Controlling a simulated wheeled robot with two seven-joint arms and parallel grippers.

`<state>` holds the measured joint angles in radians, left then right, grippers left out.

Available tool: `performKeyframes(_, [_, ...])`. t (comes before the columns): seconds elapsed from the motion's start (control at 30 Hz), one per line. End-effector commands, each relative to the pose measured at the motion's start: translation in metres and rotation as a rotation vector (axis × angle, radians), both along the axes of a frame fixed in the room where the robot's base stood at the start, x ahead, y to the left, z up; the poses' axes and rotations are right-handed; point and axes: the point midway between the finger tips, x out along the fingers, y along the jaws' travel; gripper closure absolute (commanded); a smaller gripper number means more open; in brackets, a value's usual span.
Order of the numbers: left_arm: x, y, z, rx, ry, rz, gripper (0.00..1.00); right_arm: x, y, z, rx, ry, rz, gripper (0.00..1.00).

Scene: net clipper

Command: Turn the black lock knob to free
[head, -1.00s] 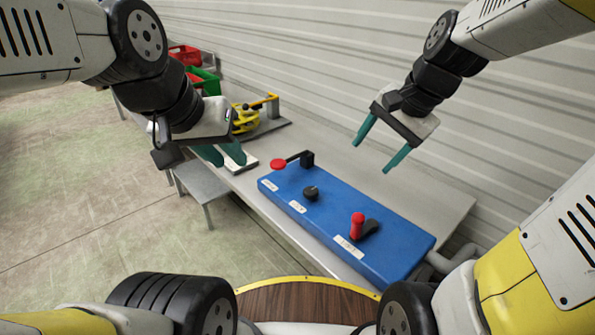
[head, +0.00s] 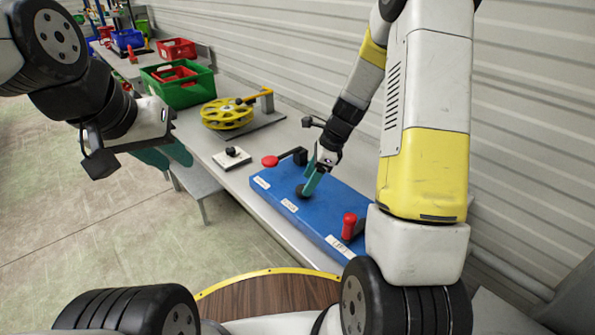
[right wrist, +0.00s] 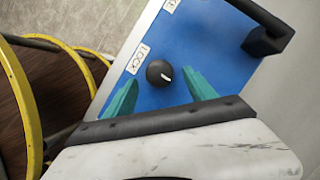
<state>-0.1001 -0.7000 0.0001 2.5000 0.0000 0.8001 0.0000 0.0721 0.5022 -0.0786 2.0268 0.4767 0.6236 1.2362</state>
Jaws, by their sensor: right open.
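The black lock knob (right wrist: 159,73) sits on the blue panel (right wrist: 178,32), with a white pointer mark on its top and a label reading LOCK beside it in the right wrist view. In the head view the knob (head: 299,191) is partly covered by my right gripper (head: 308,182). The right gripper's teal fingers (right wrist: 165,92) are open, one on each side of the knob in the picture; I cannot tell whether they touch it. My left gripper (head: 165,158) is off to the left, away from the panel; its opening is unclear.
A red-tipped lever (head: 270,161) and a red upright handle (head: 348,226) stand on the panel on either side of the knob. A white plate with a small black knob (head: 231,153), a yellow reel (head: 227,114) and a green crate (head: 178,92) lie further back left.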

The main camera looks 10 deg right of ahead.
Motion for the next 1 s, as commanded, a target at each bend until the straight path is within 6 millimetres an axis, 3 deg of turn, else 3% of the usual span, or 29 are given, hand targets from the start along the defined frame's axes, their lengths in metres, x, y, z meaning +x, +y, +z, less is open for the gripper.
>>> performKeyframes(0.2, [0.000,0.000,0.000,0.000,0.000,0.000,0.71,0.002,0.010,-0.023,0.000,0.000,0.002,0.35])
performKeyframes(0.53, [0.000,0.000,0.000,0.000,0.000,0.000,0.71,0.002,0.011,-0.026,0.000,-0.001,0.003,0.35])
performKeyframes(0.83, [0.000,0.000,0.000,0.000,0.000,0.000,0.71,0.002,0.011,-0.026,0.000,-0.002,0.002,0.94])
performKeyframes(1.0, [0.000,0.000,0.000,0.000,0.000,0.000,0.71,0.002,0.011,-0.026,0.000,-0.002,0.008,0.97])
